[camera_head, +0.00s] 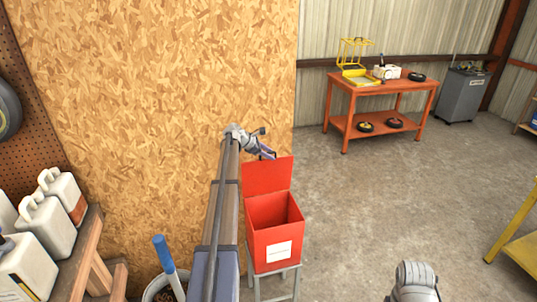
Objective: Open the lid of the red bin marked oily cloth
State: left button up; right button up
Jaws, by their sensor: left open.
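The red bin (262,243) stands on a grey metal stand in front of the chipboard wall. A white label (279,251) is on its front; its writing is too small to read. The bin's red lid (267,177) is raised and stands roughly upright at the back, so the dark inside shows. My left arm reaches forward along the bin's left side. My left gripper (266,151) is open at the lid's top edge, partly hidden behind it; I cannot tell whether it touches. Only a grey part of my right arm shows at the bottom; its gripper is out of view.
White jugs (45,222) stand on a wooden shelf at the left. A bucket (160,290) with a blue-handled tool is left of my arm. An orange table (378,88) and a grey cabinet (462,95) stand at the back. The concrete floor right of the bin is clear.

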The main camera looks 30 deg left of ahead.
pick_arm(q)
jog(key=p+v, duration=0.5)
jog(key=v, duration=0.3)
jog(key=shift+w+f, duration=0.1)
dwell(0.4)
